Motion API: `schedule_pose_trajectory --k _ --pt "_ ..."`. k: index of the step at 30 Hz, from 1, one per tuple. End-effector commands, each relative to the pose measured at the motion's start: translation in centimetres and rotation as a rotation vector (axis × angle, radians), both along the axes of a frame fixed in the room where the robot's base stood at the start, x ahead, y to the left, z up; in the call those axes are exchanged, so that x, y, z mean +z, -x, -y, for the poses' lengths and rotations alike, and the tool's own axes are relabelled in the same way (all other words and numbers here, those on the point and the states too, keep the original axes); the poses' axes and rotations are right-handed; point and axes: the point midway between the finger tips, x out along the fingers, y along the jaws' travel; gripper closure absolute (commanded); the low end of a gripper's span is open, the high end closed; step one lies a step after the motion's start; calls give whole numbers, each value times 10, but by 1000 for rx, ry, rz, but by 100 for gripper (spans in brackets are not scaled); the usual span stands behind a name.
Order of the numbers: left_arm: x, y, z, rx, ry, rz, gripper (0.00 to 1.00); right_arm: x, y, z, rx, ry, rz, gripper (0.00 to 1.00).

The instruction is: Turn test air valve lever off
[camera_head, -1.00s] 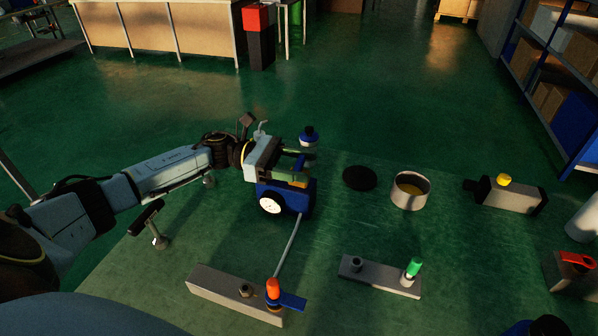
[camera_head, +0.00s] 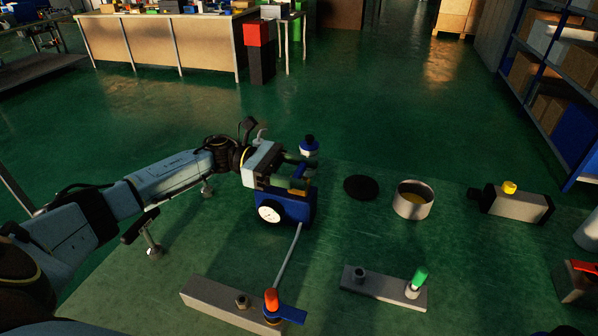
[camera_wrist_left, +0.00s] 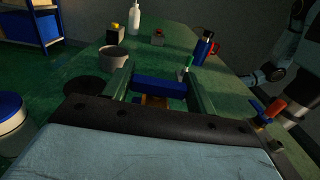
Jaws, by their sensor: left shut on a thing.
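A blue box with a round white gauge (camera_head: 284,207) stands on the green surface, with a brass-yellow fitting (camera_head: 299,189) on top. My left gripper (camera_head: 300,166) is over this box, its two green fingers pointing right. In the left wrist view, a blue bar (camera_wrist_left: 159,88), apparently the test air valve lever, spans between the fingers, with the brass fitting (camera_wrist_left: 153,101) just below it. The left gripper is shut on it; the exact contact is hard to see. My right arm (camera_wrist_left: 294,50) shows at the right of the wrist view, its jaws unclear.
A hose (camera_head: 288,257) runs from the box to a grey block (camera_head: 215,297) with an orange knob. Another grey block (camera_head: 375,287) has a green knob. A black disc (camera_head: 361,187), a round metal pot (camera_head: 413,200) and a yellow-knobbed block (camera_head: 515,204) stand to the right.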

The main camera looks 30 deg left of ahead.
Motion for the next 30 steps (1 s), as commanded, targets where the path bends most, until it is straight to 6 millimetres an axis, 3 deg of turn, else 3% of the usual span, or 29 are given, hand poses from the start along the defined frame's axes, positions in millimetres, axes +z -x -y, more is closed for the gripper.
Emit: schedule_pose_trajectory --k 2,3,7,17,30 --pt "1 0 0 -1 2 0 66 0 0 0 0 0 0 64" --pt "1 0 0 -1 2 1 38 0 0 0 0 0 0 64" --pt "1 0 0 -1 1 1 22 0 0 0 0 0 0 64" --pt "4 0 0 0 1 2 22 1 0 0 0 0 1 64" --pt "79 0 0 0 -1 4 22 -24 27 4 12 0 -25 64"
